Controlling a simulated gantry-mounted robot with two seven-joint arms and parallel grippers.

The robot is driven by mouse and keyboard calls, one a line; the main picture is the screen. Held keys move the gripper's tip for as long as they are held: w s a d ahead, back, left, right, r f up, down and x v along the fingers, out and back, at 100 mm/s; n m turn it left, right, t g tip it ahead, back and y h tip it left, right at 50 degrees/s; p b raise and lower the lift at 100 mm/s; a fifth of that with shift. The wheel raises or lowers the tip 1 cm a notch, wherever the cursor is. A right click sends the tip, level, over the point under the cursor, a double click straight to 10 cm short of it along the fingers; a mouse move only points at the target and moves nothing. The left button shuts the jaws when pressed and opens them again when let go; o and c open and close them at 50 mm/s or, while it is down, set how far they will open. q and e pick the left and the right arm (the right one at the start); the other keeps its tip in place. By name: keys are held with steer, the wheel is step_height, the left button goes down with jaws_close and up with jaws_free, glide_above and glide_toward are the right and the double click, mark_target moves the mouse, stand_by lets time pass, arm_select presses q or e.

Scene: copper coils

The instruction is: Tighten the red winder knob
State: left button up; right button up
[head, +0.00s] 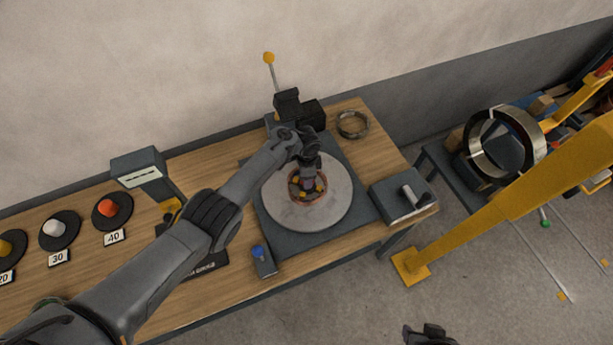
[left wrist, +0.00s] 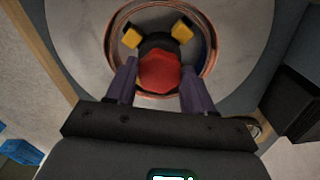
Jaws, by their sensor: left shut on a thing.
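The red winder knob (left wrist: 160,72) sits at the centre of the winder, inside a copper coil (left wrist: 112,38), between yellow blocks (left wrist: 182,31). My left gripper (left wrist: 158,85) reaches down over it, with one finger on each side of the knob, shut on it. In the head view my left gripper (head: 309,178) is above the middle of the round grey plate (head: 336,208) and mostly hides the knob. The copper coil (head: 294,197) shows around the gripper's tips. A dark part of my right gripper (head: 430,335) shows at the bottom edge; its fingers cannot be made out.
A black device with a yellow-tipped lever (head: 268,58) stands behind the plate. A metal ring (head: 352,125) lies right of it. A grey box with a handle (head: 398,201) is at the table's right end. A blue-topped switch (head: 258,252) is at the front. A yellow post (head: 460,230) stands at right.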

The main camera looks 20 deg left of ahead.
arm_select(q)
steer(key=m+b, duration=0.2)
steer(key=m, duration=0.4)
steer(key=shift+w+f, duration=0.1)
steer(key=shift+f, duration=0.05)
steer(key=m+b, duration=0.2)
steer(key=m, duration=0.1)
steer(key=shift+m, duration=0.4)
steer(key=shift+m+b, duration=0.8)
steer(key=shift+m, duration=0.7)
steer(key=o, duration=1)
steer(key=shift+o, duration=0.2)
